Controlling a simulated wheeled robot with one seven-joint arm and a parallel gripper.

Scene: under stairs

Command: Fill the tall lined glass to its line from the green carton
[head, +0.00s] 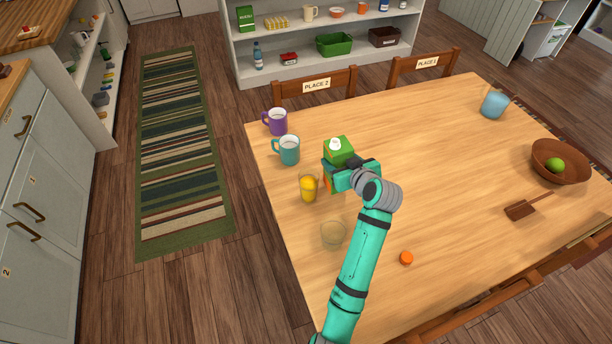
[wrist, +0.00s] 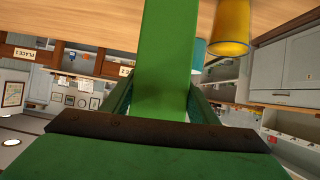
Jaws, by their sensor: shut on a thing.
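My gripper (head: 340,177) is shut on the green carton (head: 340,147), which looks upright with its white spout on top. In the wrist view the carton (wrist: 165,50) runs between my two fingers. I cannot tell whether its base touches the table. A glass with yellow-orange liquid (head: 308,189) stands just left of my gripper, apart from the carton; it also shows in the wrist view (wrist: 230,28). A clear, empty-looking glass (head: 333,235) stands nearer, left of my arm. No line can be made out on either glass.
On the wooden table (head: 430,165), a teal mug (head: 287,150) and a purple mug (head: 276,121) stand at the left edge. An orange cap (head: 406,258) lies right of my arm. A blue vessel (head: 494,105), a brown bowl (head: 560,162) and a wooden scoop (head: 522,209) are farther right.

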